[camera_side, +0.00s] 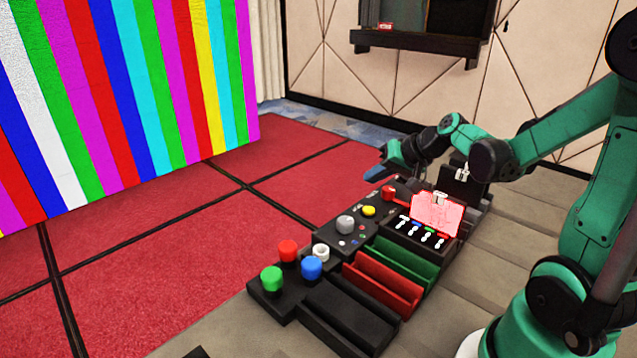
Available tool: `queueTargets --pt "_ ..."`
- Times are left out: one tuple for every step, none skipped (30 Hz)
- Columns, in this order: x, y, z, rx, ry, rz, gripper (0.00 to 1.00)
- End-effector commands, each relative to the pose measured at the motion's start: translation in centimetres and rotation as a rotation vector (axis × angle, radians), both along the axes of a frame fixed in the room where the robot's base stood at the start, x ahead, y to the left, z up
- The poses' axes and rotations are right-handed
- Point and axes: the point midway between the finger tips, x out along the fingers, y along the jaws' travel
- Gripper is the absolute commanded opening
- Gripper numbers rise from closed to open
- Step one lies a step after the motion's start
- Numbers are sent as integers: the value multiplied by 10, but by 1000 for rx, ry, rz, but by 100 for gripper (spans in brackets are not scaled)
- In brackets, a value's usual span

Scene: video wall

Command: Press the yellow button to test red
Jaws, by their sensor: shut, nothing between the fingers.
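The yellow button (369,211) is a small round cap on the black control panel (334,229), near the panel's far end. My gripper (384,174) is shut and empty. It hangs over the far end of the panel, above and a little beyond the yellow button, apparently apart from it. A grey knob (345,224) is nearer on the same panel. The video wall (120,100) at the left shows vertical stripes of many colours.
Red (288,250), green (271,278), blue (311,267) and white (321,252) knobs stand at the near end. A lit pink screen (437,214) with sliders lies right of the panel. Red (383,286) and green (405,261) trays sit nearer. Red carpet to the left is clear.

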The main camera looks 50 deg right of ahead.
Motion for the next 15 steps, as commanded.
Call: queueTargets --pt "0 0 -8 0 0 0 0" --pt "0 0 -12 0 0 0 0" --pt "0 0 -17 0 0 0 0" --pt "0 0 -20 0 0 0 0" --pt "0 0 -24 0 0 0 0" --pt "0 0 -28 0 0 0 0" --pt "0 0 -31 0 0 0 0" --pt "0 0 -34 0 0 0 0" --pt "0 0 -36 0 0 0 0" --pt "0 0 -38 0 0 0 0" --pt "0 0 -40 0 0 0 0" --pt "0 0 -42 0 0 0 0" --pt "0 0 -43 0 0 0 0" --pt "0 0 -43 0 0 0 0" --pt "-1 0 -44 0 0 0 0"
